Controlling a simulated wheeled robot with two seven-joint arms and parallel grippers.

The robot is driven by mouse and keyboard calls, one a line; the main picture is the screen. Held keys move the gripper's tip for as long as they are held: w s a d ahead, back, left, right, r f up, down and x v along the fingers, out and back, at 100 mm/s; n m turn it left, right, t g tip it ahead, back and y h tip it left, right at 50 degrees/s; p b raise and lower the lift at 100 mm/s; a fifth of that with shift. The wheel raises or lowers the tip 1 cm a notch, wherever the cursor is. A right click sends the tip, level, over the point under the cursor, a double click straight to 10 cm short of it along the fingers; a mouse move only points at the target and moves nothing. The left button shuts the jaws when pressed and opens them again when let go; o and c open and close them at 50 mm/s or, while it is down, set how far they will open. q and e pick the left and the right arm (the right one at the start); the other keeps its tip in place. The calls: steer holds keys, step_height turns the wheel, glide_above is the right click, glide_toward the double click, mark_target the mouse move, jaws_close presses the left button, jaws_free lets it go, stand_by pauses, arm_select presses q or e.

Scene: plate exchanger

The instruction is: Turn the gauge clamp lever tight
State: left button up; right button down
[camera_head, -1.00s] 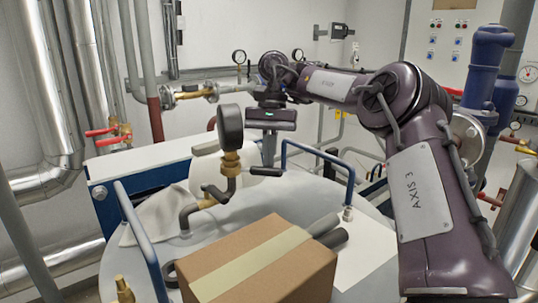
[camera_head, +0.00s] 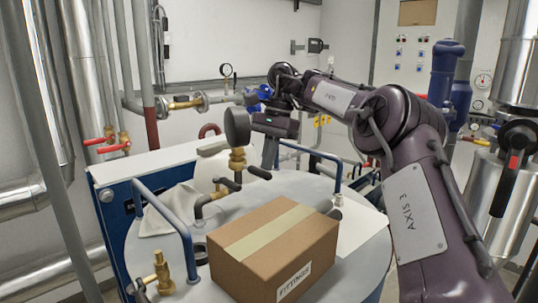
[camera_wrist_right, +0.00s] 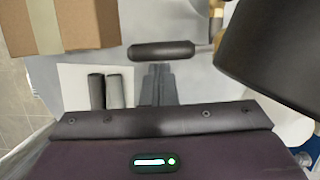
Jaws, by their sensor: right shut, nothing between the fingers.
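The gauge (camera_head: 237,127) stands upright on a brass fitting, its face turned away from the head view; it looms dark at the right wrist view's right edge (camera_wrist_right: 275,50). The clamp lever's black grip (camera_head: 258,172) sticks out to the right of the stem below the gauge; it lies crosswise in the wrist view (camera_wrist_right: 160,51). My right gripper (camera_head: 269,158) points down just behind the lever grip. Its fingers (camera_wrist_right: 157,85) are together and empty, their tips close to the grip; I cannot tell whether they touch. My left gripper is not in view.
A cardboard box (camera_head: 275,248) sits on the vessel top in front of the gauge. Blue rails (camera_head: 170,225) rise at left and right (camera_head: 310,152). Another dark bar (camera_head: 228,183) is left of the stem.

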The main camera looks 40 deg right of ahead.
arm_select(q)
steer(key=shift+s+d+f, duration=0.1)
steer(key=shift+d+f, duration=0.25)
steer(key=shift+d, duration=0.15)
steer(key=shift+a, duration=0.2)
